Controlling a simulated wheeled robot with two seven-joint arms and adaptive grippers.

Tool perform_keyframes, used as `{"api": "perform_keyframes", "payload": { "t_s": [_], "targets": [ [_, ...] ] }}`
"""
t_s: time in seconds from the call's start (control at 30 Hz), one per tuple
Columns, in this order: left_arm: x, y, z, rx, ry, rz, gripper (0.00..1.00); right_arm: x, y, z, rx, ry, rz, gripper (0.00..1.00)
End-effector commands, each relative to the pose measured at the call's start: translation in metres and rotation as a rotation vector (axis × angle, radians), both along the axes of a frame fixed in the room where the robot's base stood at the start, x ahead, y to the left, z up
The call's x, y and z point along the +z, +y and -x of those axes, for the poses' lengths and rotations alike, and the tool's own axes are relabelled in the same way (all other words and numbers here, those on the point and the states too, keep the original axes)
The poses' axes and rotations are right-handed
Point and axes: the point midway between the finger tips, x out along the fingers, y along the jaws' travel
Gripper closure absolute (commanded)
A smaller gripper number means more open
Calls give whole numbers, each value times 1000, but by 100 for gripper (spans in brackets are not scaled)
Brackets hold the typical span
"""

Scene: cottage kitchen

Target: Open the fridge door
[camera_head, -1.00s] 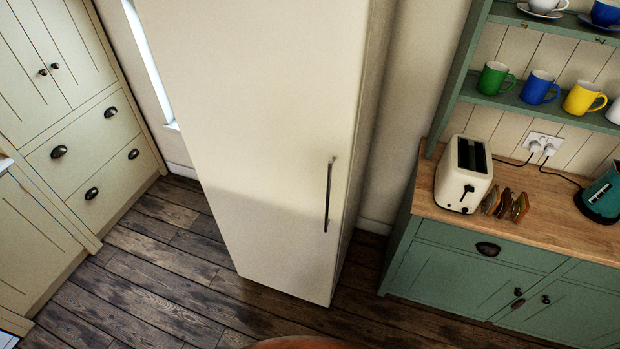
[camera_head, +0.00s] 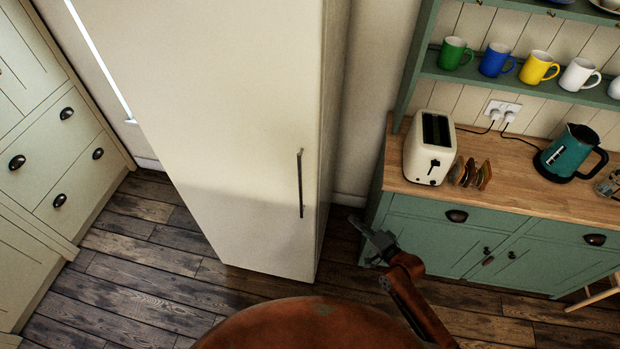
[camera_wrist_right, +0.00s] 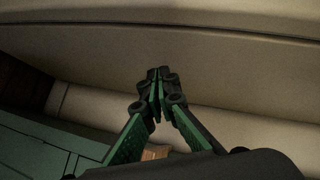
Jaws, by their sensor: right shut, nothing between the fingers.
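The tall cream fridge (camera_head: 235,150) stands in the middle of the head view with its door shut. Its thin dark upright handle (camera_head: 300,184) is near the right edge of the door. My right gripper (camera_head: 362,228) is to the right of the fridge and lower than the handle in the picture, apart from the handle. In the right wrist view its fingers (camera_wrist_right: 156,80) are closed together with nothing between them, and a broad pale surface lies beyond them; the handle does not show there. My left gripper is not in view.
A green dresser (camera_head: 420,228) stands right of the fridge, near my right gripper. On it are a toaster (camera_head: 430,148), a toast rack (camera_head: 470,173) and a teal kettle (camera_head: 571,153). Cream drawers (camera_head: 80,178) stand at the left. Wooden floor (camera_head: 150,265) lies before the fridge.

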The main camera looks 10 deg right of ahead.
Motion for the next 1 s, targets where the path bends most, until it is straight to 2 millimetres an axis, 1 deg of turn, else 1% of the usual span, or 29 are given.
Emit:
{"api": "perform_keyframes", "payload": {
  "t_s": [0.03, 0.07, 0.1, 0.2, 0.3, 0.4, 0.47, 0.57, 0.8, 1.0],
  "targets": [
    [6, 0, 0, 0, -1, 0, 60, 51, 21, 0, 37, -30, -85, 100],
    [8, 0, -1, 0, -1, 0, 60, 74, 33, 3, 56, -38, -135, 100],
    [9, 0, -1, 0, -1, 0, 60, 102, 46, 6, 83, -46, -195, 100],
    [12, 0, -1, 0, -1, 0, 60, 155, 72, 19, 140, -54, -305, 100],
    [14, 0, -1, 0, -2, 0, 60, 183, 87, 28, 177, -52, -369, 100],
    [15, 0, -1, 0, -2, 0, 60, 195, 95, 30, 193, -50, -398, 100],
    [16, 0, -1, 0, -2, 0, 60, 197, 99, 27, 194, -50, -402, 100],
    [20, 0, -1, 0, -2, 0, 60, 197, 108, 16, 194, -52, -401, 100],
    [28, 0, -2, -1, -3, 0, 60, 197, 136, -17, 193, -52, -400, 100],
    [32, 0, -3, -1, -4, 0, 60, 196, 153, -36, 191, -53, -397, 100]
  ]
}}
